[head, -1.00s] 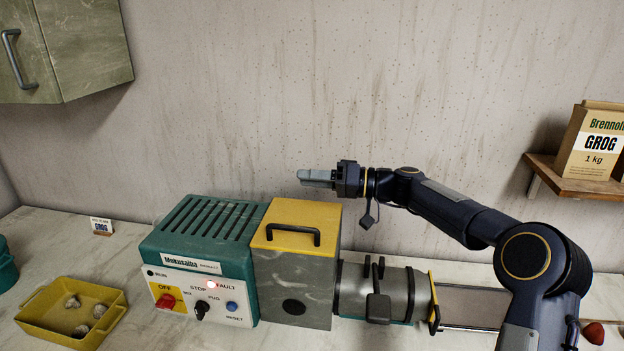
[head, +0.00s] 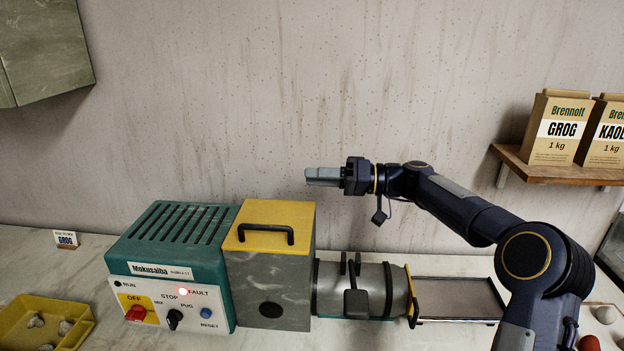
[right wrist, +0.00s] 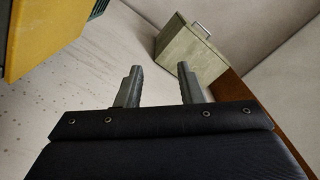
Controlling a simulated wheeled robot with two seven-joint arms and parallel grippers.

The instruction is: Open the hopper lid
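The yellow hopper lid (head: 282,216) lies shut on top of the grey hopper box (head: 270,285), with a dark bar handle (head: 264,229) on it. My right gripper (head: 308,177) is above and to the right of the lid, clear of it, pointing left. In the right wrist view its two fingers (right wrist: 158,78) are apart with nothing between them. The lid's yellow surface (right wrist: 45,40) shows there at the upper left. My left gripper is not in view.
The teal machine body (head: 180,240) with a lit red fault lamp adjoins the hopper. A metal barrel (head: 330,290) and tray (head: 455,298) are on its right. A yellow bin (head: 20,310) is at left. A wall shelf (head: 540,172) holds bags.

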